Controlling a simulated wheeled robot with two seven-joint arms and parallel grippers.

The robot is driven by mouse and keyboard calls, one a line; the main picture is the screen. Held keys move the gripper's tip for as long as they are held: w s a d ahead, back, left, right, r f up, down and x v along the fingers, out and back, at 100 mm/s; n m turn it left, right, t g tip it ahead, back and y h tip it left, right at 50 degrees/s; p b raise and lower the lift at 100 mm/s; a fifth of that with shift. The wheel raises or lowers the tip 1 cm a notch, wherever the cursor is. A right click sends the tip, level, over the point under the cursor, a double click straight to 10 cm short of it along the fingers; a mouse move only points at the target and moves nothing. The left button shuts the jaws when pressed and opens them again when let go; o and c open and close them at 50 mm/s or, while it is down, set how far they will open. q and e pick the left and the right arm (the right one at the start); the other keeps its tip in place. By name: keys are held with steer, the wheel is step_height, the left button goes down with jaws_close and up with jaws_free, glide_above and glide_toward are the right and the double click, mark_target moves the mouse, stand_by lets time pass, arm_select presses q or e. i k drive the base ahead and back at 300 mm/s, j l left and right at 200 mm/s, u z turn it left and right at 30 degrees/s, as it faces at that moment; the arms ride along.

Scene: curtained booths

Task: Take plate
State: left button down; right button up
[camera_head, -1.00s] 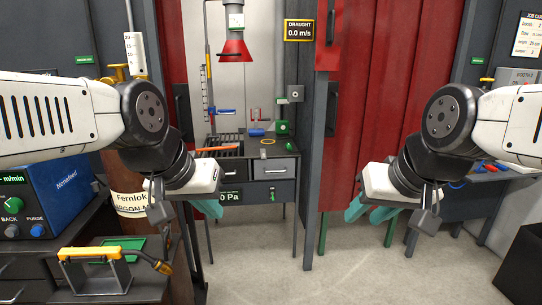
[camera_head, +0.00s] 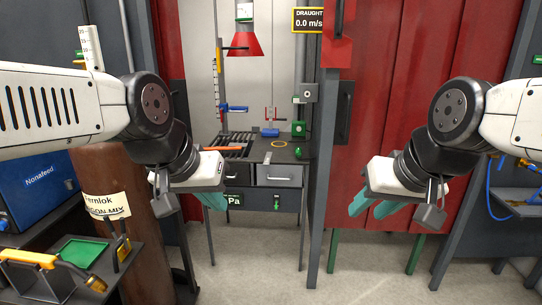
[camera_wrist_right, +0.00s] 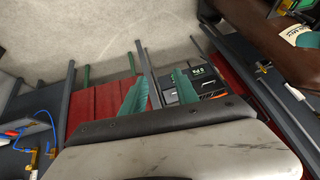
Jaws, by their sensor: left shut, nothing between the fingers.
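I cannot pick out a plate for certain in either view. The open booth's bench (camera_head: 262,153) stands ahead, with a dark slatted grate (camera_head: 232,146) at its left and an orange-handled tool lying across it. My left gripper (camera_head: 214,200) is shut and empty, in front of the bench's left side. My right gripper (camera_head: 376,209) is open and empty, in front of the red curtain; its two teal fingers are apart in the right wrist view (camera_wrist_right: 160,92).
A grey post (camera_head: 322,190) and red curtain (camera_head: 400,130) stand right of the booth opening. At left are a brown cylinder (camera_head: 112,170), a green-lined tray (camera_head: 80,252) and a blue box (camera_head: 40,190). Another bench (camera_head: 515,200) is at right. The floor ahead is clear.

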mark_target(266, 160)
steer(key=i+l+u, duration=0.15)
steer(key=i, duration=0.3)
steer(key=i+l+u, duration=0.1)
steer(key=i, duration=0.3)
steer(key=i+l+u, duration=0.15)
steer(key=i, duration=0.3)
steer(key=i+j+u, duration=0.1)
steer(key=i, duration=0.35)
steer(key=i+j, duration=0.3)
steer(key=i, duration=0.2)
steer(key=j+u, duration=0.05)
